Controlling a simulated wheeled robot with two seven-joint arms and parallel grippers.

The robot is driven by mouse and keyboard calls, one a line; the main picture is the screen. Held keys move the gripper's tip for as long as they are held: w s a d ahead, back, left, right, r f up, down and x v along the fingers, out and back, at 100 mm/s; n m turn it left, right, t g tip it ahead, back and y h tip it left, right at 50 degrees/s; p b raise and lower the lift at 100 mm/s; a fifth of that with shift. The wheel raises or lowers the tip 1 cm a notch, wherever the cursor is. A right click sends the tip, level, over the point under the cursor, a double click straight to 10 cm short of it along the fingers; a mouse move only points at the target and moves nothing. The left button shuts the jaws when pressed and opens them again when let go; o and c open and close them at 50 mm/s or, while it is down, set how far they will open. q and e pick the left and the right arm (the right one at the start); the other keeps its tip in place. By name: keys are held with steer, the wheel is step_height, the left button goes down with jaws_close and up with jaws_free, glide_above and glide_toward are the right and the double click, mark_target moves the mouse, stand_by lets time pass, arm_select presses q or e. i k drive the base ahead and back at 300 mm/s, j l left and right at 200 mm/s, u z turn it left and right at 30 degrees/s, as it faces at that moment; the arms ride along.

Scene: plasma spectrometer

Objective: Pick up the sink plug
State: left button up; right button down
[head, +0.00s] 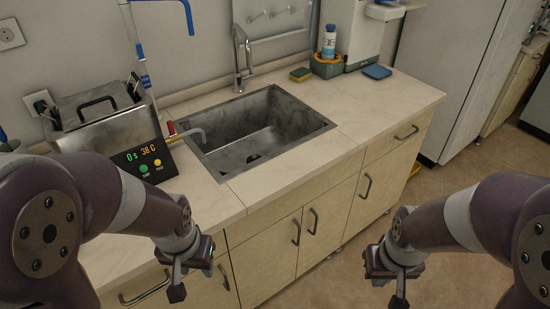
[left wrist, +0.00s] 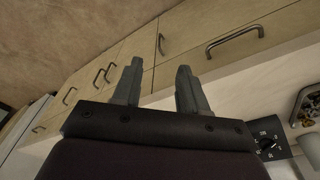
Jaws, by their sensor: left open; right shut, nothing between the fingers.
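The metal sink (head: 290,112) is set into the pale countertop and looks empty of water. A small dark spot (head: 253,157) shows low on its floor; I cannot tell whether it is the sink plug or the drain. I do not clearly see a separate plug. My left gripper (head: 190,281) is in front of the counter's front edge, left of and nearer than the sink. It is open and empty, and both fingers show apart in the left wrist view (left wrist: 158,85). My right gripper (head: 396,287) is in front of the cabinets, shut and empty.
A heated bath (head: 108,125) with a lit display stands left of the sink. A tall faucet (head: 241,60) rises behind it. A sponge (head: 300,74), a bottle (head: 329,42) and a blue pad (head: 377,71) sit at the back right. The counter right of the sink is clear.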

mark_target(252, 158)
steer(key=i+l+u, duration=0.25)
steer(key=i+l, duration=0.15)
steer(key=l, duration=0.25)
steer(key=i+l+u, duration=0.15)
steer(key=l, duration=0.2)
steer(key=i+l+u, duration=0.1)
steer(key=i+l, duration=0.15)
steer(key=i+l+u, duration=0.15)
steer(key=l, duration=0.35)
steer(key=i+l+u, duration=0.1)
steer(key=l, duration=0.3)
steer(key=i+l+u, duration=0.1)
steer(key=i, duration=0.35)
